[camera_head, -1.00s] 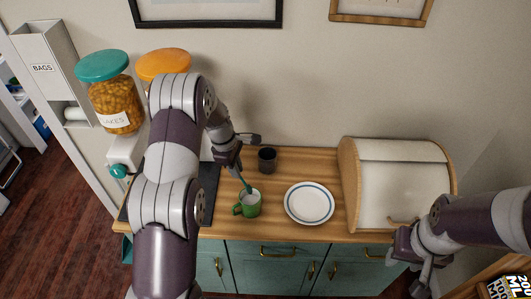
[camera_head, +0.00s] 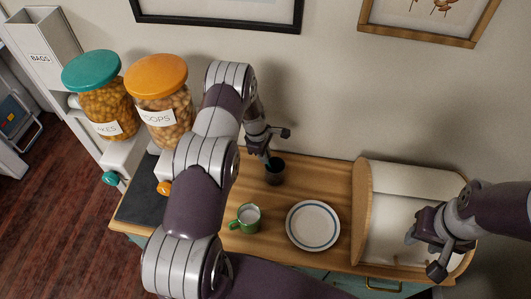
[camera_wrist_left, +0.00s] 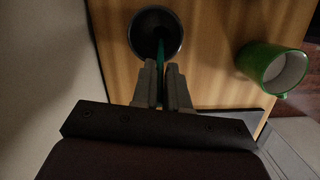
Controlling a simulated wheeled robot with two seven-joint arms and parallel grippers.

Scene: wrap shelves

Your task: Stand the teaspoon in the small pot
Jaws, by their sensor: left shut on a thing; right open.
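My left gripper (camera_head: 266,150) is shut on the teal teaspoon (camera_wrist_left: 160,50), right by the small dark pot (camera_head: 275,174). In the left wrist view the gripper (camera_wrist_left: 165,78) holds the spoon with its far part reaching over or into the round mouth of the pot (camera_wrist_left: 137,42). Whether the spoon touches the pot's bottom is hidden. The pot stands upright on the wooden counter (camera_head: 325,180). My right gripper (camera_head: 420,246) is open and empty, in front of the white bread bin at the right.
The bread bin (camera_head: 400,203) stands at the counter's right. Two cereal dispensers (camera_head: 160,98) are at the left, and the wall is close behind the pot.

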